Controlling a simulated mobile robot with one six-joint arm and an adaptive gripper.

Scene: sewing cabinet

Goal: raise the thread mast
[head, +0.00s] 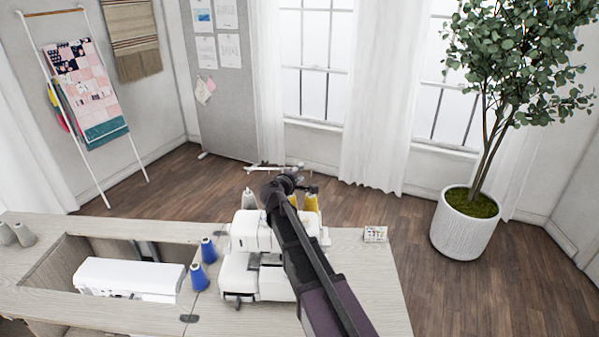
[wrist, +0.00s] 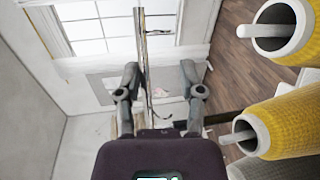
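A white serger (head: 252,232) stands on the sewing cabinet top. Its thread mast (head: 264,167) shows as a thin pale bar at the back of the machine, just above the thread cones. My gripper (head: 288,180) is at the mast's right part and hides some of it. In the wrist view, my gripper (wrist: 159,88) has its two fingers spread apart. A thin bar of the mast (wrist: 141,60) runs lengthwise in the gap between them, closer to the left finger. The fingers look clear of the bar, and I cannot tell its exact depth.
Yellow thread cones (wrist: 290,125) stand close on the right in the wrist view. Blue spools (head: 199,277) stand left of the serger. A white machine (head: 130,278) sits in the cabinet's recess (head: 60,262). A small card (head: 375,234) lies at the right. The cabinet top (head: 375,280) is otherwise clear there.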

